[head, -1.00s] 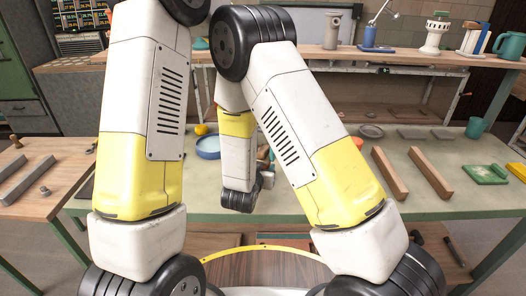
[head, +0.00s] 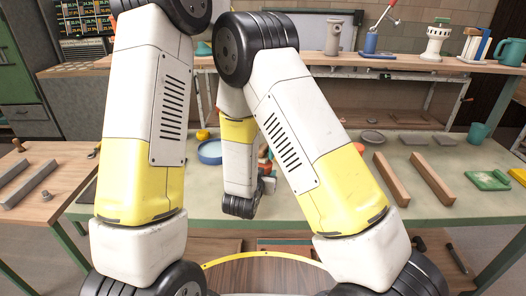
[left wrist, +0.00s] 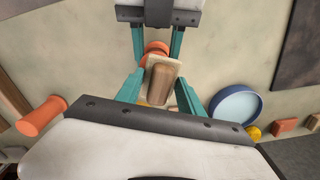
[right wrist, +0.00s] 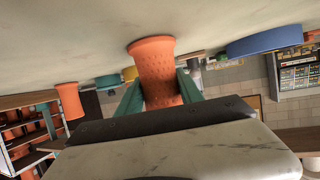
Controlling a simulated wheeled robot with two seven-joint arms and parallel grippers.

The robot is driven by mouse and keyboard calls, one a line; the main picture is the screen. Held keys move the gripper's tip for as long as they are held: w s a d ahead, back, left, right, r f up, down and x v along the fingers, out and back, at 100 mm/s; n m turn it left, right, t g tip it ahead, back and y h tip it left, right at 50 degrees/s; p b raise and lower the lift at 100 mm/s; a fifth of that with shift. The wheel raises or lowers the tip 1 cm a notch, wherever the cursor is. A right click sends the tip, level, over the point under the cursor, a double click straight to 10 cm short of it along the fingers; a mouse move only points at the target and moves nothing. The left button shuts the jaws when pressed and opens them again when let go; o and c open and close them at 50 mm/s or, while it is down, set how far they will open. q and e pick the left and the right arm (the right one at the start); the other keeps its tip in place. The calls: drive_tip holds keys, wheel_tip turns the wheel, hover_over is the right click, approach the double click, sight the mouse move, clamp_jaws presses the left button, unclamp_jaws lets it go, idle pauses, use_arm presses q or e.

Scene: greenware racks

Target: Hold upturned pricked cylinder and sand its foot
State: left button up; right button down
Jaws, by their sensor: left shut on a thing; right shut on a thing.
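In the right wrist view my right gripper (right wrist: 160,92) is shut on an orange cylinder (right wrist: 154,62) with rows of small prick holes. Its flared end is close to the pale table, and its other end is hidden behind the gripper. In the left wrist view my left gripper (left wrist: 158,92) is shut on a block with a wooden handle (left wrist: 162,86) and a beige pad (left wrist: 172,66). The block overlaps the orange cylinder (left wrist: 155,50) there, between my right gripper's teal fingers. I cannot tell whether the pad touches the foot. In the head view my arms hide most of this.
Another orange cylinder (left wrist: 40,116) stands to the left in the left wrist view. A blue dish (head: 210,152) and yellow sponge (head: 202,135) are on the table left of my wrist.

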use_arm(q)
drive_tip(key=shift+d+r, duration=0.1)
drive_tip(key=shift+r, duration=1.7)
